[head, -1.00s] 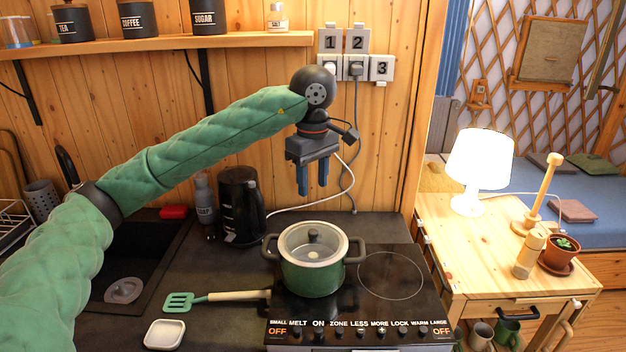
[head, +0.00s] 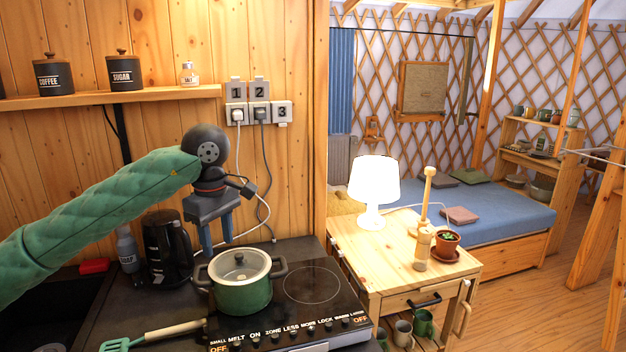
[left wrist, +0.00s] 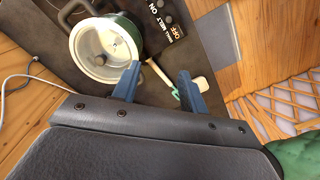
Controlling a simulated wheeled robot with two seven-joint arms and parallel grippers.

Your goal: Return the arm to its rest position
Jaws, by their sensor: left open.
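My left arm comes in from the left in the head view, in a green quilted sleeve. My left gripper (head: 216,235) points down above the counter, just behind and left of the green pot (head: 243,290). Its two blue fingers are apart with nothing between them. In the left wrist view the open gripper (left wrist: 158,88) shows from above, with the lidded pot (left wrist: 84,50) beyond its left finger. My right gripper is not in view.
The pot stands on the black hob (head: 310,285). A black kettle (head: 167,250) and a soap bottle (head: 129,250) stand left of the gripper. Sockets (head: 258,112) with cords are on the wall. A lit lamp (head: 373,188) stands on the wooden cabinet at right.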

